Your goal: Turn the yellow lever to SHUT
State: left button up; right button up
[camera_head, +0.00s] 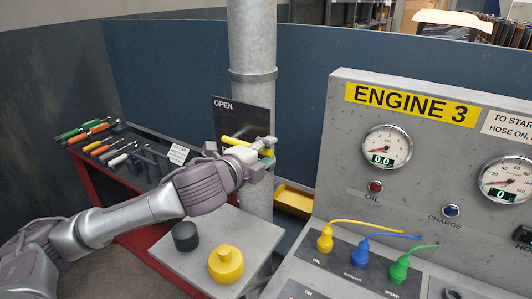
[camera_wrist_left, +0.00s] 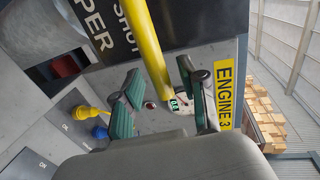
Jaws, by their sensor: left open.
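The yellow lever (camera_head: 232,142) is in front of a black panel (camera_head: 228,113) on the grey pipe, with OPEN at the panel's upper left. In the wrist view the lever (camera_wrist_left: 146,45) runs down between the two green-padded fingers of my left gripper (camera_wrist_left: 160,78). The fingers are spread, with a gap beside the lever; whether either touches it I cannot tell. Part of the word SHUT shows on the black panel (camera_wrist_left: 190,22) behind it. In the head view my left gripper (camera_head: 266,150) is at the lever and covers part of it. My right gripper is out of view.
The ENGINE 3 console (camera_head: 340,120) with gauges and coloured plugs stands at the right. A grey stand (camera_head: 200,240) holds a black cap (camera_head: 186,236) and a yellow cap (camera_head: 226,264) below my left arm. A red tool table (camera_head: 85,175) with several tools is at the left.

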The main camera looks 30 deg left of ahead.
pick_arm(q)
jog(key=v, duration=0.7)
jog(key=shift+s, duration=0.15)
